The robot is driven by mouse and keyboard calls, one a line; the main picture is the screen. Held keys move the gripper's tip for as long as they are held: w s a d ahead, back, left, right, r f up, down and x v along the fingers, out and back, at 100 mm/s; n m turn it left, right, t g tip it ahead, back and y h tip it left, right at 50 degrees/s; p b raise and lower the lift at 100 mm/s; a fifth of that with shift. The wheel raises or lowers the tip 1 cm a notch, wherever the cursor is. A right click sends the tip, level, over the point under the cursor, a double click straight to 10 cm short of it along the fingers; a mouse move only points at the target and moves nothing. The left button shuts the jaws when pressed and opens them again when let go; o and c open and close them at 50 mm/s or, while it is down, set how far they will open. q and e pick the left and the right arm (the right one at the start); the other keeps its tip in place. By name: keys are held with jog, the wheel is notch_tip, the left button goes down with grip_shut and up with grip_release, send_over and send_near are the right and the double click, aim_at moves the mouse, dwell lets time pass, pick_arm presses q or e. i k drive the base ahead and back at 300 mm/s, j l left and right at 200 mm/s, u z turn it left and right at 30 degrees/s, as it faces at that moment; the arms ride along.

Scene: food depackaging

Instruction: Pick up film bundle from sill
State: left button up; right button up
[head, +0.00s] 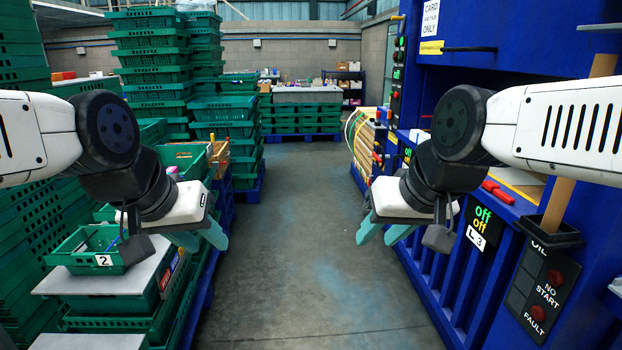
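I cannot pick out a film bundle in the head view; my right arm hides part of the blue machine's ledge. That ledge, perhaps the sill (525,181), shows at the right with red blocks (497,191) on it. My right gripper (377,240) has teal fingers spread apart and empty, over the aisle in front of the machine. My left gripper (207,243) also has its teal fingers apart and empty, beside the green crates at the left. Neither gripper touches anything that I can see.
Tall stacks of green crates (155,60) fill the left side. A small green crate marked 2 (88,258) stands at the front left. The blue machine (520,75) with its control panels borders the right. The concrete floor (310,260) between is clear.

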aim_at(417, 136)
jog(key=i+z, duration=0.2)
jog(key=i, duration=0.5)
jog(key=i+j+z, duration=0.15)
jog(key=i, duration=0.55)
jog(key=i+j+z, duration=0.2)
jog(key=i, duration=0.5)
jog(key=i+z, duration=0.25)
jog(key=i, duration=0.4)
jog(key=i+z, duration=0.2)
jog(key=i, duration=0.5)
jog(key=i+j+z, duration=0.25)
jog(key=i, duration=0.4)
